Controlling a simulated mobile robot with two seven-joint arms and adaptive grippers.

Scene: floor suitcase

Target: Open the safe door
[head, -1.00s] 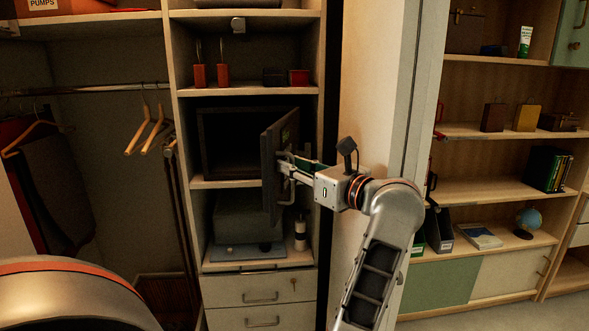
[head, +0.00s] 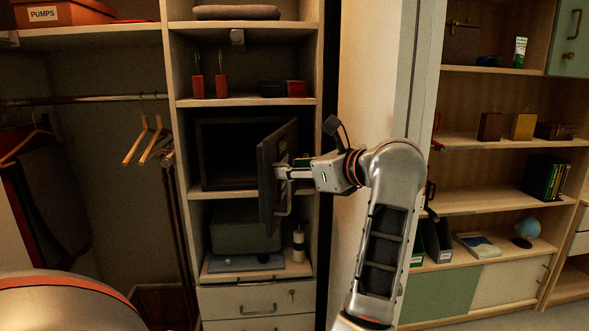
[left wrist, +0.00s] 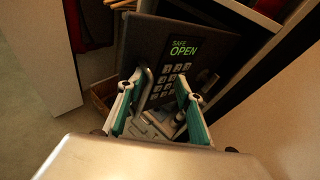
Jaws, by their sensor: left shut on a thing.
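The safe (head: 205,155) is a dark box on the middle shelf of the closet unit. Its door (head: 268,185) stands swung out, and the dark interior shows to the left of it. In the left wrist view the door (left wrist: 207,75) has a keypad and a green display reading "SAFE OPEN". My left gripper (head: 284,173) is at the door's outer face, shut on its metal handle (head: 287,203). The handle (left wrist: 143,88) also shows near one finger in the left wrist view. The exact contact is partly hidden. My right gripper is not in view.
A shelf below the safe holds a grey box (head: 235,228) and a white bottle (head: 298,243). Hangers (head: 145,140) hang at left. A bookshelf (head: 480,200) stands at right.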

